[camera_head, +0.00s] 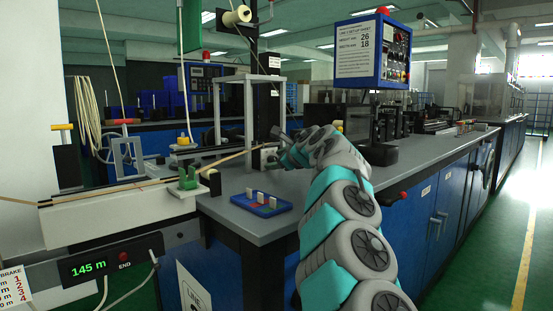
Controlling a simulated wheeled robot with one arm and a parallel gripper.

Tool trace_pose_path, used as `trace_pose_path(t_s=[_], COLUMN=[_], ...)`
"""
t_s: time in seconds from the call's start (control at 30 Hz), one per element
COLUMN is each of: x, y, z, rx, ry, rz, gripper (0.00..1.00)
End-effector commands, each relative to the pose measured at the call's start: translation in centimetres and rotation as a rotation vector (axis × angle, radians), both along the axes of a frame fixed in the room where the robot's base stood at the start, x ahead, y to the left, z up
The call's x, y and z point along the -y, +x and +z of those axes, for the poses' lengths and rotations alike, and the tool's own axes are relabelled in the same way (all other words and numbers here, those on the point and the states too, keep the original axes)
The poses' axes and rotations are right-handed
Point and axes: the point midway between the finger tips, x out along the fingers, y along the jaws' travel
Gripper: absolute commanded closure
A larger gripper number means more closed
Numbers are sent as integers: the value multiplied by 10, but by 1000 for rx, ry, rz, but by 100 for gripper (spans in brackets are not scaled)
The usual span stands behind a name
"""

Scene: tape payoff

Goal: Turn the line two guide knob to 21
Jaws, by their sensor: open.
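My gripper (275,162) is at the end of my teal and grey arm, above the grey bench top, with its jaws open. Its fingertips are small and partly hidden by the arm. A green guide (188,178) stands on the white rail at left. A black round part (213,182), which looks like a knob, sits at its right side, to the left of my gripper and apart from it. No scale or number on it can be read. The blue set-up panel (358,48) has a sheet that appears to read 26 and 18.
A blue tray (262,209) with several small pale blocks lies on the bench (238,228), below my gripper. A grey frame (246,88) and a black post stand behind. A thin strip runs along the white rail (120,212). A display (88,267) reads 145 m.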

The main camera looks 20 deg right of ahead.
Motion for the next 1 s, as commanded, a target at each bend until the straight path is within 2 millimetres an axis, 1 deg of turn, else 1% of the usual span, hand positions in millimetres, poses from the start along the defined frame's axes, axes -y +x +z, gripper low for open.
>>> trace_pose_path(t_s=[0.17,0.6,0.7,1.0], x=[0,0,0,0], y=[0,0,0,0], z=[0,0,0,0], rx=[1,0,0,-1], ry=[-1,-1,-1,0], rz=[0,-1,-1,-1], gripper=[41,90,100,100])
